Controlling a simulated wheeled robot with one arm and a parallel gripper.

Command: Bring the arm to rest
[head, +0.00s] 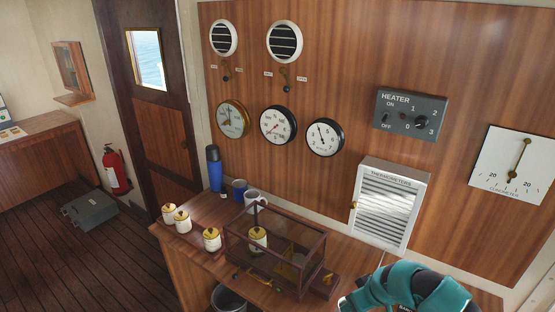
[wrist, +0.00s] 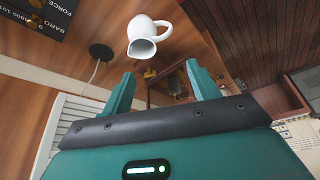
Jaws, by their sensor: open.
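My teal arm shows at the bottom right of the head view, in front of the desk; its fingers cannot be made out there. In the wrist view my gripper (wrist: 160,74) has its two teal fingers wide apart, with nothing held between them. Beyond the gap, at some distance, is part of a wood-framed glass case (wrist: 164,94).
A white jug (wrist: 145,46) appears above the fingers in the wrist view. Lidded jars (head: 211,240), a blue flask (head: 214,170), a blue mug (head: 239,187) and a white mug (head: 251,196) stand on the desk. A louvred thermometer box (head: 388,208) projects from the wall near my arm. Floor (head: 90,255) lies left.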

